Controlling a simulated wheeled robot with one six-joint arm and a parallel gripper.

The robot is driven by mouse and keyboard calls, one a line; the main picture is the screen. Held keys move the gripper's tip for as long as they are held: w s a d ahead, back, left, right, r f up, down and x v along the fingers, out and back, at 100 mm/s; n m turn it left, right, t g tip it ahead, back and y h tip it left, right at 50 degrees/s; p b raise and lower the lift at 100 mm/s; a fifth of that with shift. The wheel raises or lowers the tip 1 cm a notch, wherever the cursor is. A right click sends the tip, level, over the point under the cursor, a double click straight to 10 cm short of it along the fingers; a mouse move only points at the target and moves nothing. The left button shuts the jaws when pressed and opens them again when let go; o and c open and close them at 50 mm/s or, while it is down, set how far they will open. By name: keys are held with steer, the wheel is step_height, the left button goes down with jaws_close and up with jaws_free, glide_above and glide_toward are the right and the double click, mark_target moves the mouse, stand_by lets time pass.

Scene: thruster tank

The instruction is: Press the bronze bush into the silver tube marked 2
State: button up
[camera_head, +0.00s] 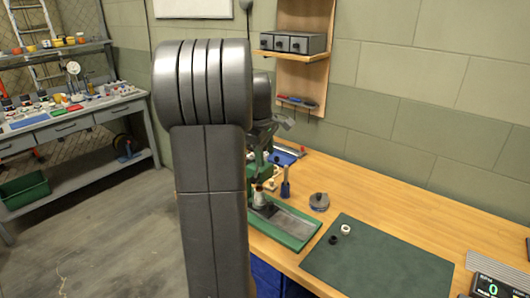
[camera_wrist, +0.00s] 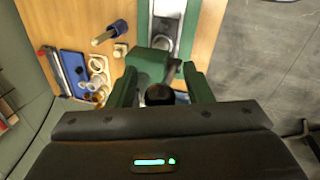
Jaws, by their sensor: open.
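My gripper (camera_wrist: 162,88) hangs over the green press, its fingers apart on both sides of a dark round part; nothing is seen held. In the head view my arm hides much of the press (camera_head: 292,230). A pale silver cylinder (camera_head: 260,197) stands at the press, and a silvery round shape (camera_wrist: 162,44) shows there in the wrist view; no number can be read on either. I cannot tell which piece is the bronze bush.
A blue upright tool (camera_head: 286,189) and a grey round piece (camera_head: 319,201) stand beside the press. A green mat (camera_head: 390,262) holds a white ring (camera_head: 346,230) and a black ring (camera_head: 333,240). A display (camera_head: 492,286) sits at the right edge. The bench's back right is clear.

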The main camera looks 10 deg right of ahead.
jaws_close()
steer(key=shift+s+f, duration=0.1)
steer(key=s+d+f+t+y+b, duration=0.2)
steer(key=s+f+t+y+b, duration=0.1)
steer(key=b, duration=1)
steer(key=s+d+f+m+t+y+b, duration=0.1)
steer(key=s+d+f+t+y+b, duration=0.2)
steer(key=b, duration=1.1)
step_height(320, 180, down, 6)
steer(key=t, duration=0.2)
steer(key=shift+s+r+t, duration=0.2)
steer(key=shift+s+t, duration=0.05)
steer(key=shift+t, duration=0.15)
